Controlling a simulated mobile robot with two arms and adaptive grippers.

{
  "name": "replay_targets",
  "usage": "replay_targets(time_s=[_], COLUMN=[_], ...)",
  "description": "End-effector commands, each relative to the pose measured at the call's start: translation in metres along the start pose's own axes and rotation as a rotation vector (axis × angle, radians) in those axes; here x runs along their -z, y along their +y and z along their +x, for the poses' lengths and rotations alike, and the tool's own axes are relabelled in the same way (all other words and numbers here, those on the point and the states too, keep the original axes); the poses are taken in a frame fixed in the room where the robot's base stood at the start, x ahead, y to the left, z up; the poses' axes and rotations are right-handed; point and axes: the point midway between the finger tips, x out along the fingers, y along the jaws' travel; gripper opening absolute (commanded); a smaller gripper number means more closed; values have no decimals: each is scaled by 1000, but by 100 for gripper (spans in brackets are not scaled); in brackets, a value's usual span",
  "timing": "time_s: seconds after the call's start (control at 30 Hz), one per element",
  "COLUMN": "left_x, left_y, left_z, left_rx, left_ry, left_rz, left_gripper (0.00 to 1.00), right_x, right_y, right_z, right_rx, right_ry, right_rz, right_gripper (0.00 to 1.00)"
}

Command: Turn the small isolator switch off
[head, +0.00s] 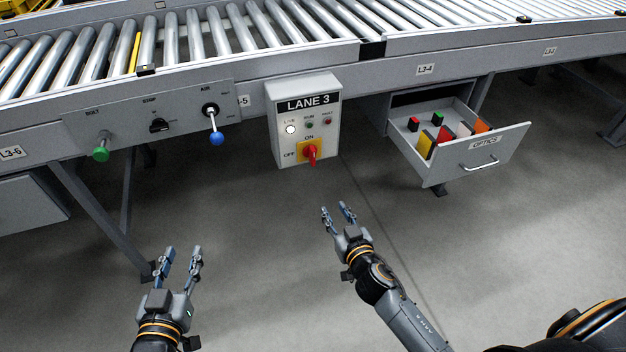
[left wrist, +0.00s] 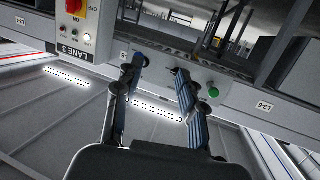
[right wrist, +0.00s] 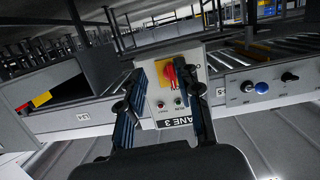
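The isolator switch (head: 311,154) is a red handle on a yellow plate, low on the grey LANE 3 box (head: 272,120). ON is printed above it and OFF to its left; the handle looks roughly upright, in line with ON. It also shows in the right wrist view (right wrist: 171,76), between and beyond the fingers, and at the top left of the left wrist view (left wrist: 74,6). My right gripper (head: 336,208) is open and empty, below and slightly right of the switch, apart from it. My left gripper (head: 182,250) is open and empty, lower left, touching nothing.
Left of the box, a panel (head: 180,92) carries a green knob (head: 101,148), a black knob (head: 159,125) and a blue-ended lever (head: 216,138). On the right, an open drawer (head: 500,150) with coloured items juts out. Rollers run above. The space before the box is clear.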

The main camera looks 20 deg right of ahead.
Motion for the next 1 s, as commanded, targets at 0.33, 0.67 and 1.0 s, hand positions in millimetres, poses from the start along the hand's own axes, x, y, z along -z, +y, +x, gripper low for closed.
replay_targets(time_s=[0.33, 0.67, 1.0], left_x=[74, 84, 113], left_y=[2, 3, 7], left_z=[-33, -34, -42], left_rx=[-4, -6, -16], left_ry=[213, 265, 437], left_rz=[-2, -3, -7], left_gripper=[40, 40, 40], right_x=[67, 80, 92], right_y=[-4, -3, -4], right_z=[2, 60, 119], right_rx=[9, 7, 7], right_ry=[215, 216, 214], right_rz=[42, 38, 41], right_gripper=[34, 34, 34])
